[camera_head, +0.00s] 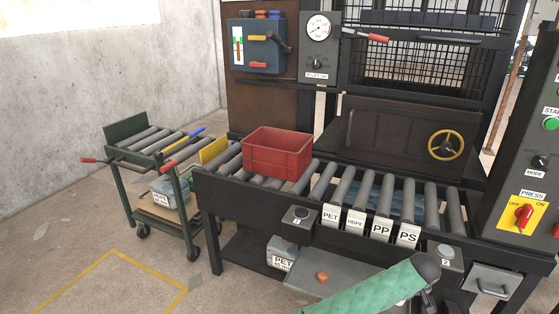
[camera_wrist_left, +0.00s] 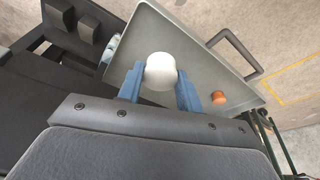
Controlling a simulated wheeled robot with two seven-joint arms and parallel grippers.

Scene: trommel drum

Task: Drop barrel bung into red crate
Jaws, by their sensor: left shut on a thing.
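The red crate (camera_head: 277,152) sits upright on the roller conveyor, left of centre in the head view. In the left wrist view my left gripper (camera_wrist_left: 159,88) is shut on a white rounded piece, which looks like the barrel bung (camera_wrist_left: 161,70), between its blue fingers. It is over a grey tray (camera_wrist_left: 215,65); how high above the tray I cannot tell. In the head view a green-sleeved arm of mine reaches over the same grey tray (camera_head: 352,266), right of and in front of the crate; its fingers and the bung are not discernible there. My right gripper is not in view.
A small orange piece (camera_head: 322,277) lies in the tray. Labelled blocks (camera_head: 356,219) and a button box (camera_head: 298,215) line the conveyor's front edge. A green roller cart (camera_head: 150,165) stands at left. A control panel (camera_head: 525,170) rises at right.

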